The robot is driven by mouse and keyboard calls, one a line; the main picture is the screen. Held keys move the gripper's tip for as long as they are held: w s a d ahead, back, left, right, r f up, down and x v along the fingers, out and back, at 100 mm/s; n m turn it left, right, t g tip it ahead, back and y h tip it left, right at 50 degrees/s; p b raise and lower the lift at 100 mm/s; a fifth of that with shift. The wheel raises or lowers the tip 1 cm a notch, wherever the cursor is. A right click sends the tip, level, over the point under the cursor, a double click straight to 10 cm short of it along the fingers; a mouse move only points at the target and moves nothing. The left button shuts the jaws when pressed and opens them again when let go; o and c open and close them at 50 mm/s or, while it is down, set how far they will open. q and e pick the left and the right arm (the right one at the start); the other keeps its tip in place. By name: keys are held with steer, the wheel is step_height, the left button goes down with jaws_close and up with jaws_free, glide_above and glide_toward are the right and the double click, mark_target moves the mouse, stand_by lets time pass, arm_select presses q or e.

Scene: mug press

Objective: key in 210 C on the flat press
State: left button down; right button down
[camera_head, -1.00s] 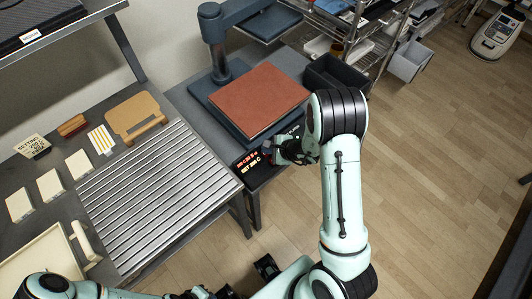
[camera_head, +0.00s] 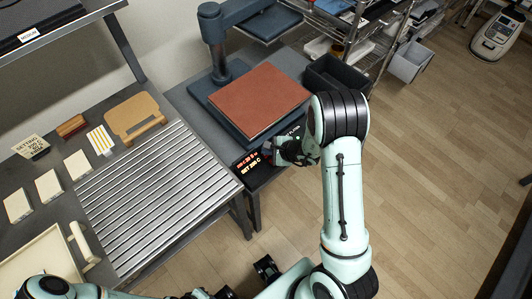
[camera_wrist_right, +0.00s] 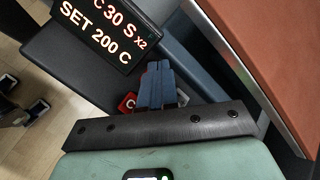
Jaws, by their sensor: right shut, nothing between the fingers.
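The flat press has a reddish-brown pad (camera_head: 260,98) on a dark blue base, with its arm and upper plate swung to the back. Its display (camera_head: 250,162) sits at the front edge. In the right wrist view the display (camera_wrist_right: 98,32) reads "SET 200 C" below a line ending in "C 30 S x2". My right gripper (camera_head: 270,150) is shut and empty over the key panel. In the wrist view its blue-grey fingertips (camera_wrist_right: 158,68) hide part of the keys; a red key marked C (camera_wrist_right: 127,103) shows beside them. Contact with a key cannot be told. My left arm shows at lower left, its fingers unclear.
A setting card (camera_head: 32,146) stands at the left; its small print is hard to read. White blocks (camera_head: 48,185), a tan board (camera_head: 134,116) and a ribbed metal rack (camera_head: 155,195) lie on the left table. A dark bin (camera_head: 336,74) stands right of the press.

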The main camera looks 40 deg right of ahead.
arm_select(q)
steer(key=shift+s+f, duration=0.1)
steer(key=shift+f, duration=0.2)
arm_select(e)
steer(key=shift+f, duration=0.2)
steer(key=shift+r, duration=0.1)
arm_select(q)
steer(key=shift+r, duration=0.4)
arm_select(e)
steer(key=shift+r, duration=0.75)
